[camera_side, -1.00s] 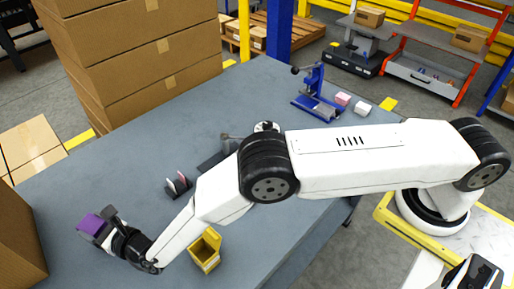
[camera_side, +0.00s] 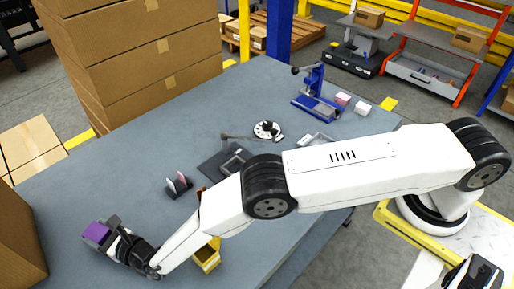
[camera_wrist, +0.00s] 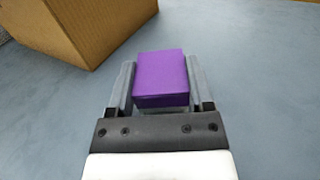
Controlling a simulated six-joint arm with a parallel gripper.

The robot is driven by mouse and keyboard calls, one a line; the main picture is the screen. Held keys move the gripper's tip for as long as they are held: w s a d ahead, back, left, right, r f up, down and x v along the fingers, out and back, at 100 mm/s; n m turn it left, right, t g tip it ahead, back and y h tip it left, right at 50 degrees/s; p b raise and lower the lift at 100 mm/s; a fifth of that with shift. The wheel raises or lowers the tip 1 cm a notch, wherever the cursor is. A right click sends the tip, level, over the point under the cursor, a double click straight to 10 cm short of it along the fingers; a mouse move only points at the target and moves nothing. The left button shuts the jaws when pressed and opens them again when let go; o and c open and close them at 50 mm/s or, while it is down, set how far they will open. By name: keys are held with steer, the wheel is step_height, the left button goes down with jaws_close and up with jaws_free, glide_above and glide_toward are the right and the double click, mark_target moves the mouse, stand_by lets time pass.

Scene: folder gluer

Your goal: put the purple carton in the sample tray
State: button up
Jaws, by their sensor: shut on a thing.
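The purple carton (camera_side: 96,233) is at the lower left in the side view, at the end of my arm. My gripper (camera_wrist: 160,64) is shut on it; in the wrist view the purple carton (camera_wrist: 160,82) sits between the two grey fingers. I cannot tell from these frames whether the carton touches the table. A light-rimmed, shallow tray (camera_side: 320,139) lies on the table behind my arm, partly hidden by it. It may be the sample tray, but I cannot tell for sure.
A cardboard box (camera_side: 14,238) stands close left of the carton. A yellow bin (camera_side: 207,257) is partly under my arm. A dark holder (camera_side: 179,184), a dark fixture (camera_side: 222,160), a round dial (camera_side: 267,130) and a blue press (camera_side: 317,92) stand on the table.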

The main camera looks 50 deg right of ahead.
steer(key=shift+f, duration=0.1)
steer(key=o, duration=1.2)
steer(key=shift+v, duration=1.45)
step_height(320, 180, up, 7)
steer(key=shift+d, duration=0.1)
